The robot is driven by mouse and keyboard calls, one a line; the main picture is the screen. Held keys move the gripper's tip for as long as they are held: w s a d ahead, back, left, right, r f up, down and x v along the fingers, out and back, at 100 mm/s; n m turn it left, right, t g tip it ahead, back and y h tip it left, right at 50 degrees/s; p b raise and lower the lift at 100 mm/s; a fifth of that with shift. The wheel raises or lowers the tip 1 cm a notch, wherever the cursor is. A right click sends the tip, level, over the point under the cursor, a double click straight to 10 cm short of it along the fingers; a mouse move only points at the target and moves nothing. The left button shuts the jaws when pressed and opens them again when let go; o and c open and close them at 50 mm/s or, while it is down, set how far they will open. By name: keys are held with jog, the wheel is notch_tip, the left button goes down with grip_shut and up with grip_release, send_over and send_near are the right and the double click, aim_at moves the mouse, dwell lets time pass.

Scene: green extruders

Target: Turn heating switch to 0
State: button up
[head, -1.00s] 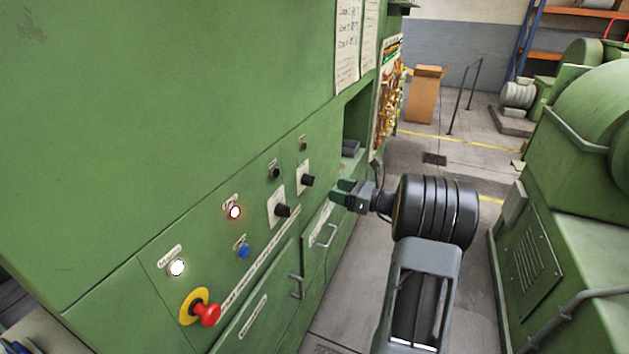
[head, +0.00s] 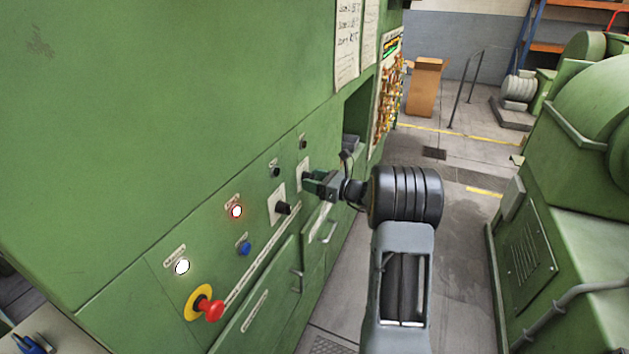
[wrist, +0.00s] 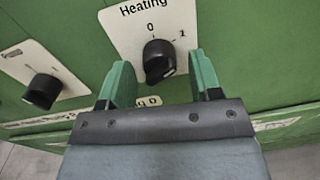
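The heating switch is a black rotary knob (wrist: 160,60) on a white plate (wrist: 125,35) labelled "Heating". A 0 is printed above the knob and a 1 at its upper right. A pale mark shows on the knob's lower right side; I cannot tell surely which number the knob is set to. My gripper (wrist: 161,76) is open, with one green finger on each side of the knob and gaps between. In the head view my gripper (head: 314,182) is at the farther switch plate (head: 303,168) and hides part of its knob.
A second black knob (wrist: 42,90) sits to the left. The green panel also carries a red emergency button (head: 210,310), a blue button (head: 244,248) and lit lamps. Door handles (head: 327,232) stick out below. A green machine (head: 560,220) stands right, across open floor.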

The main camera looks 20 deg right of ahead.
jog(key=c, duration=0.8)
jog(key=shift+c, duration=0.2)
jog(key=shift+f, duration=0.15)
jog(key=n+b, duration=1.2)
jog(key=b, duration=0.8)
jog(key=shift+w+d, duration=0.1)
jog(key=o, duration=0.9)
